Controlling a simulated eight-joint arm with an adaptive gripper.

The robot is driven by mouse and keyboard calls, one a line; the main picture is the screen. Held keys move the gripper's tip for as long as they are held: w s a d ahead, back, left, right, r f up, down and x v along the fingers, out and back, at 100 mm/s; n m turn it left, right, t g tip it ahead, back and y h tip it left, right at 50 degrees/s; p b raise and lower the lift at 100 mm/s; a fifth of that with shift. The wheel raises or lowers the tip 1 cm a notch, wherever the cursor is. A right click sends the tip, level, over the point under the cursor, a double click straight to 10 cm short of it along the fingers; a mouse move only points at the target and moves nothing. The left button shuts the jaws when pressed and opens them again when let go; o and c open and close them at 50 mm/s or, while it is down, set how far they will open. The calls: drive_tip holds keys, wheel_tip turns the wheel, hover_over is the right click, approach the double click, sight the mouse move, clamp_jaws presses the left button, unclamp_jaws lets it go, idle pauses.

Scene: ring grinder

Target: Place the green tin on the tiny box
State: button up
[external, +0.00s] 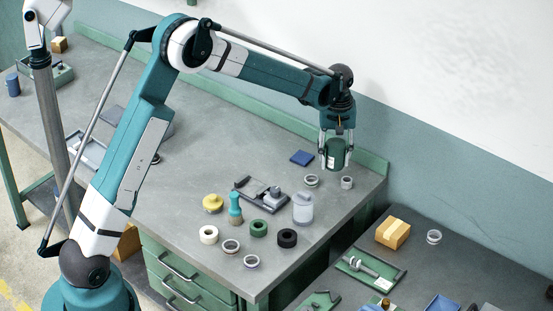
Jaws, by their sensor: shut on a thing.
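My gripper (337,160) is shut on the green tin (338,150) and holds it upright above the far right corner of the grey workbench. The tin is a short green cylinder with a pale label, partly hidden by the fingers. A cardboard box (393,233) with a lighter tape band sits on the lower bench at the right, below and to the right of my gripper. I cannot tell which one is the tiny box.
A blue flat piece (302,158), metal rings (311,181), a grey bottle (303,208), a brush (235,208) and a yellow pot (212,203) stand on the workbench. A green tray (370,269) lies on the lower bench. The workbench's middle is mostly clear.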

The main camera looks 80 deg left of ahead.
hover_over(394, 227)
drive_tip(key=f, duration=0.1)
drive_tip(key=shift+f, duration=0.2)
drive_tip(key=shift+f, duration=3.1)
drive_tip(key=shift+f, duration=0.1)
drive_tip(key=shift+f, duration=1.8)
drive_tip(key=shift+f, duration=0.1)
drive_tip(key=o, duration=0.5)
drive_tip(key=shift+f, duration=0.1)
drive_tip(key=o, duration=0.5)
drive_tip(key=shift+s, duration=0.1)
